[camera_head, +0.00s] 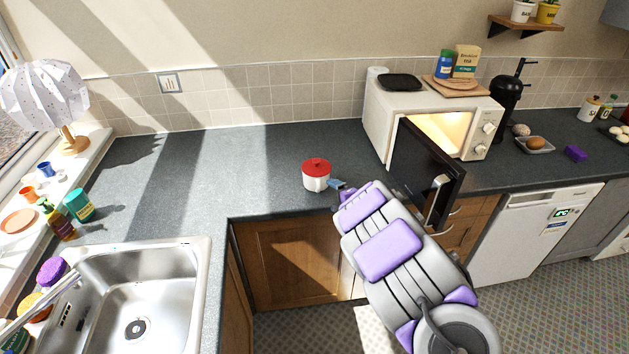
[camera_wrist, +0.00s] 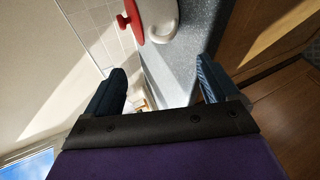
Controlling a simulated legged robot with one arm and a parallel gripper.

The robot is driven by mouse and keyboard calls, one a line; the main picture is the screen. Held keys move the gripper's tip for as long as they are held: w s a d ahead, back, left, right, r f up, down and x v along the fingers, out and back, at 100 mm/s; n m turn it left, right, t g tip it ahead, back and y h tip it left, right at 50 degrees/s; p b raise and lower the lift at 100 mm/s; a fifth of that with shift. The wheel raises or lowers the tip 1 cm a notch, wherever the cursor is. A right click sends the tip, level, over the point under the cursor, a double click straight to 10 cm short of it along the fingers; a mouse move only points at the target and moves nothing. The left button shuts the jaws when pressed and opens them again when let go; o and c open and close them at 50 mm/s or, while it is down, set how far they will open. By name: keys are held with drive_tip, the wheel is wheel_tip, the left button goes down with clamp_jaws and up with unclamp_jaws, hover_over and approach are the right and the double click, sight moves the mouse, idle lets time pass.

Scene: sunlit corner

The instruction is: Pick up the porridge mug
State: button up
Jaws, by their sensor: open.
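The porridge mug, a small white pot-shaped mug (camera_head: 314,184) with a red lid and knob, stands upright on the dark worktop near its front edge. In the wrist view the mug (camera_wrist: 160,18) shows sideways at the top, cut off by the frame, with a white handle loop towards the right. My gripper (camera_head: 338,184) is just right of the mug in the head view, mostly hidden behind my arm. In the wrist view my gripper (camera_wrist: 163,70) is open, its two dark blue fingers apart with nothing between them. The mug is beyond the fingertips.
A microwave (camera_head: 376,124) stands at the back right, its dark door (camera_head: 425,160) swung open close to my arm. A sink (camera_head: 150,265) is at the lower left. The worktop (camera_head: 235,165) left of the mug is clear.

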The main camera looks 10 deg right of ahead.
sight(319, 185)
drive_tip(key=x, duration=0.7)
drive_tip(key=shift+w+b, duration=0.25)
drive_tip(key=shift+b, duration=0.15)
drive_tip(key=shift+w+f, duration=0.3)
drive_tip(key=shift+w, duration=0.05)
drive_tip(key=shift+b+x, duration=0.3)
drive_tip(key=shift+x, duration=2)
drive_tip(key=shift+w+d+r, duration=0.1)
drive_tip(key=c, duration=1.1)
